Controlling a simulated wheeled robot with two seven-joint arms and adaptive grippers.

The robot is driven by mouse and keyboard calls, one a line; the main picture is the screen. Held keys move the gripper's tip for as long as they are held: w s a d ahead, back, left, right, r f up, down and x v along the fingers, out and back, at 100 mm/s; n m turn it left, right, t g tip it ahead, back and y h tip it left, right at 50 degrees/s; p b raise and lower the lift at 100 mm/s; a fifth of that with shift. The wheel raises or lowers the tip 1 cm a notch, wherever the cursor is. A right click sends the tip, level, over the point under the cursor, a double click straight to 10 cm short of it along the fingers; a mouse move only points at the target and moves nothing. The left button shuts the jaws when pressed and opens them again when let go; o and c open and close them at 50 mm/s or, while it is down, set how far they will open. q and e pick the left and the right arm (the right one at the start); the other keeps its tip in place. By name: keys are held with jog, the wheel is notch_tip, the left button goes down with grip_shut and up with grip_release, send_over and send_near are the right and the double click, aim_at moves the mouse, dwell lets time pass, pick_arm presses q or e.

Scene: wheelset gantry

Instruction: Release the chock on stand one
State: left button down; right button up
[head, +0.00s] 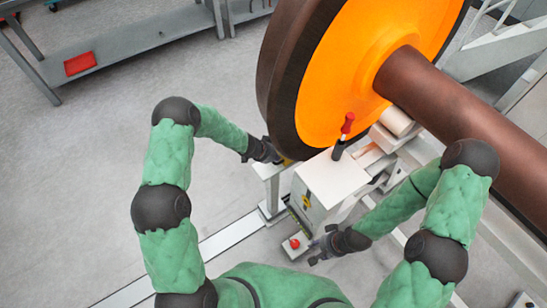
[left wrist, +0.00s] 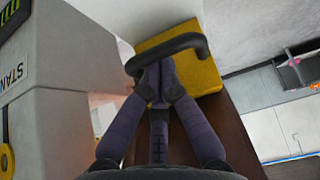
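The chock is a yellow block (left wrist: 190,75) with a dark curved handle (left wrist: 185,42) in the left wrist view. It sits against the dark wheel rim, and only a sliver shows in the head view (head: 288,162). My left gripper (left wrist: 155,82) has its fingers together on the handle; in the head view it is low beside the wheel (head: 272,156). My right gripper (head: 314,252) looks open and empty, just right of a red button (head: 294,243) on a low pale box.
The large orange-faced wheel (head: 350,70) and its brown axle (head: 455,105) fill the upper right. A black lever with a red grip (head: 347,124) stands on the stand's top. A grey bench (head: 120,42) with a red tray (head: 80,64) is upper left. The left floor is clear.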

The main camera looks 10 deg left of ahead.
pick_arm(q)
jog(key=s+a, duration=0.4)
jog(key=shift+s+a, duration=0.25)
jog(key=shift+s, duration=0.15)
pick_arm(e)
jog(key=shift+d+f, duration=0.1)
pick_arm(q)
jog(key=shift+f, duration=0.1)
